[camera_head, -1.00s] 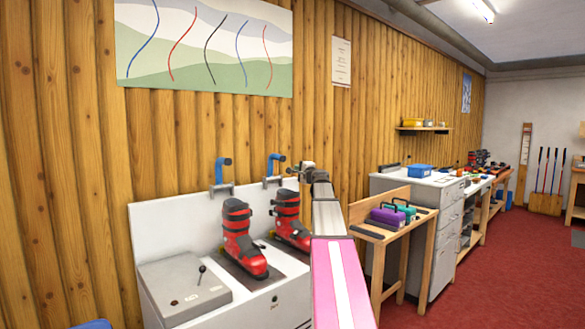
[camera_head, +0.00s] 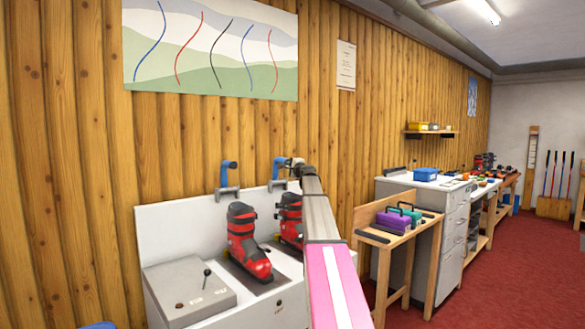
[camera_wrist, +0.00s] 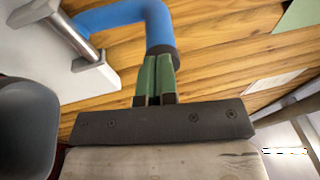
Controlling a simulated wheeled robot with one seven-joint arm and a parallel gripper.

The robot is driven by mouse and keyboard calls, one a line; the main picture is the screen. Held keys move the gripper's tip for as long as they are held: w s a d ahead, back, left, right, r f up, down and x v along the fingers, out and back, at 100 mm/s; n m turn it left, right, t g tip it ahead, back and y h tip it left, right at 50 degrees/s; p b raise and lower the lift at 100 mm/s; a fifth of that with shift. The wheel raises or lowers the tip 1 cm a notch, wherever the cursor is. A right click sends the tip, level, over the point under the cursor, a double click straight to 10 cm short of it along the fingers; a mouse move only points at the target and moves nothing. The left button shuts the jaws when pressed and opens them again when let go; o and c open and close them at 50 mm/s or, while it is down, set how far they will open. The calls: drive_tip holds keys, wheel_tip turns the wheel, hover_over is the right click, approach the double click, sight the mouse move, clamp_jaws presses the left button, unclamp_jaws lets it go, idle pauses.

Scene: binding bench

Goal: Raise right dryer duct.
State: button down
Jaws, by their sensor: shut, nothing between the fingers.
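The right dryer duct (camera_head: 279,166) is a bent blue tube on a grey bracket at the back of the white dryer bench. It also shows large in the wrist view (camera_wrist: 158,22), with a dark collar at its end. My gripper (camera_head: 294,164) is just right of this duct in the head view. In the wrist view its green fingers (camera_wrist: 157,57) are shut together with nothing between them. Their tips are at the dark collar; I cannot tell whether they touch it. The left duct (camera_head: 229,174) is a similar blue tube on its own bracket.
Two red ski boots (camera_head: 242,242) stand on the dryer bench (camera_head: 165,230); my arm partly covers the right one. A grey box with a lever (camera_head: 186,290) is at the left. A wooden side table (camera_head: 376,238) with purple and teal cases stands right. Red floor is open farther right.

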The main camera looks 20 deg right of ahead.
drive_tip(key=shift+w+a+r, duration=0.25)
drive_tip(key=shift+w+r, duration=0.4)
drive_tip(key=shift+w, duration=0.05)
drive_tip(key=shift+s, duration=0.15)
